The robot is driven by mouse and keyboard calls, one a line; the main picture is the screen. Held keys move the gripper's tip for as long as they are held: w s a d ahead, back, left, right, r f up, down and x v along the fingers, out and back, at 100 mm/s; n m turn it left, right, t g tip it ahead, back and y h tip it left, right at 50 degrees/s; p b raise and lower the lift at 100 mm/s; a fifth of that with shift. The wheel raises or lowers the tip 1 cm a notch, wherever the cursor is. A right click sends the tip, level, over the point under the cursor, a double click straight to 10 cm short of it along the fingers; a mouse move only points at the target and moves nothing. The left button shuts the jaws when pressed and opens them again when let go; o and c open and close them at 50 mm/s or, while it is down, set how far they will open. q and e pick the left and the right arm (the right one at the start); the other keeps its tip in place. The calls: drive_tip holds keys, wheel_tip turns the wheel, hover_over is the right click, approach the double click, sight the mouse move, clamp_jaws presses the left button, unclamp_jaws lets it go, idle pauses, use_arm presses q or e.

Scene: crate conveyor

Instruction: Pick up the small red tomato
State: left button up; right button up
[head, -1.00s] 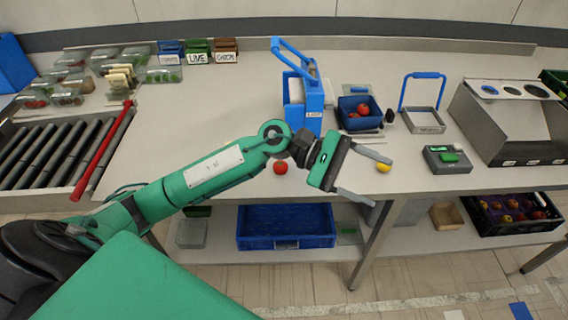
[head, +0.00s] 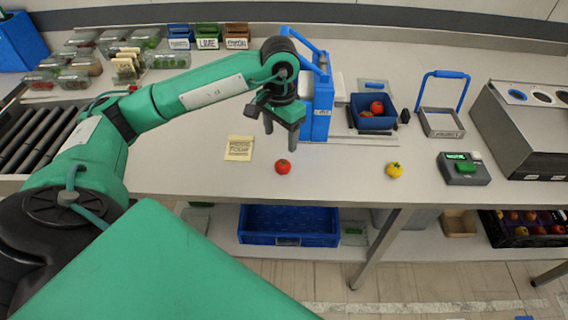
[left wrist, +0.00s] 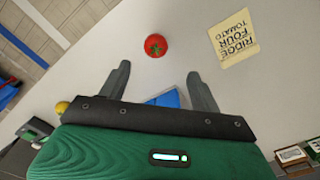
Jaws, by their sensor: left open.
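A small red tomato (head: 283,167) lies on the bench near its front edge. In the left wrist view the red tomato (left wrist: 155,45) sits just beyond the fingertips, roughly between them. My left gripper (head: 280,128) is open and empty and points down behind and above the tomato. Its two fingers are spread in the left wrist view (left wrist: 160,72). A yellow tomato (head: 394,170) lies farther right on the bench. My right gripper is not in view.
A paper note (head: 239,148) lies left of the tomato. A blue-framed device (head: 318,100) stands close to my gripper. A blue bin (head: 373,122) with red tomatoes and a grey button box (head: 464,168) are to the right. The bench front is mostly clear.

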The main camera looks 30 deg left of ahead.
use_arm(q)
hover_over(283, 162)
drive_tip(key=f, duration=0.4)
drive_tip(key=shift+a+f+p, duration=0.3)
drive_tip(key=shift+d+f+p, duration=0.1)
drive_tip(key=shift+f+p, duration=0.2)
drive_tip(key=shift+f, duration=0.1)
drive_tip(key=f, duration=0.1)
drive_tip(key=f+p, duration=0.1)
drive_tip(key=f, duration=0.1)
drive_tip(key=shift+s+d+f, duration=0.1)
drive_tip(key=shift+d, duration=0.1)
drive_tip(key=shift+f+p, duration=0.3)
drive_tip(key=shift+f, duration=0.35)
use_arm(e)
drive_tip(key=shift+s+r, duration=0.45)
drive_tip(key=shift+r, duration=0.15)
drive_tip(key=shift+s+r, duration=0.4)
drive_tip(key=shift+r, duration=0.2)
use_arm(q)
drive_tip(key=shift+c, duration=0.5)
drive_tip(key=c, duration=1)
